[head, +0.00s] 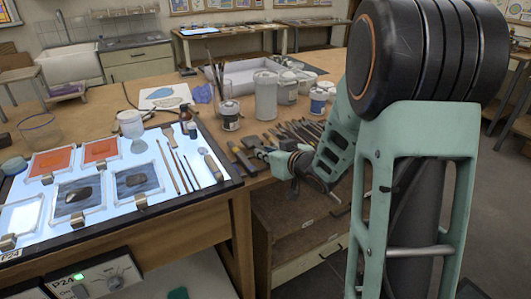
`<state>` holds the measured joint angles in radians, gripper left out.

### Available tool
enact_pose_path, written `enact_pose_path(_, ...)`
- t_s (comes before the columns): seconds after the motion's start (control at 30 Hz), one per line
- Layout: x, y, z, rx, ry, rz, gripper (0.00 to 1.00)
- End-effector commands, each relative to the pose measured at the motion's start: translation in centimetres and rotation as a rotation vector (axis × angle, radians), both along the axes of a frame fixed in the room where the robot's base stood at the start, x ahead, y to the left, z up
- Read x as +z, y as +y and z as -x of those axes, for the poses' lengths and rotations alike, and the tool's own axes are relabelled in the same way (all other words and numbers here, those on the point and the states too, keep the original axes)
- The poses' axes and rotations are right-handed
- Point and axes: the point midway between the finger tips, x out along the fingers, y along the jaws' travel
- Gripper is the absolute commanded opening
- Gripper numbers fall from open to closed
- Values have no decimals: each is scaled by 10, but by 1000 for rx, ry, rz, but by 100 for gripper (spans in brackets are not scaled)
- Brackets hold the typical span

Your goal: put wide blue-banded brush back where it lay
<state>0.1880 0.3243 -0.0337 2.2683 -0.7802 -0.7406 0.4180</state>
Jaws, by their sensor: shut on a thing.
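My gripper (263,153) is at the table's front edge, just right of the light panel, with its jaws pointing left. It is shut on a wide brush (243,159), which I take to be the blue-banded one. The brush is small and partly hidden here, and its blue band cannot be made out. I cannot tell whether it touches the table. A row of brushes and tools (298,132) lies on the wood just behind and right of my gripper.
The lit panel (217,187) holds framed orange and dark glass pieces, thin brushes (178,168) and a pale flat tool (212,167). Jars (265,95) and a pot of upright brushes (229,113) stand behind my gripper. A drawer cabinet (290,238) is below.

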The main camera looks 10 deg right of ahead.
Motion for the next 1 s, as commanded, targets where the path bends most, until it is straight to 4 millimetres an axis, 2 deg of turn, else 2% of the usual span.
enact_pose_path(0.67, -6, 0, 0, 0, -1, 0, 0)
enact_pose_path(0.7, -6, 0, 0, 0, -1, 0, 19)
enact_pose_path(0.8, -6, 0, 0, 0, -1, 0, 30)
enact_pose_path(0.87, -6, 0, 0, 0, 0, 0, 36)
enact_pose_path(1.0, -6, 0, 0, 0, 0, 0, 36)
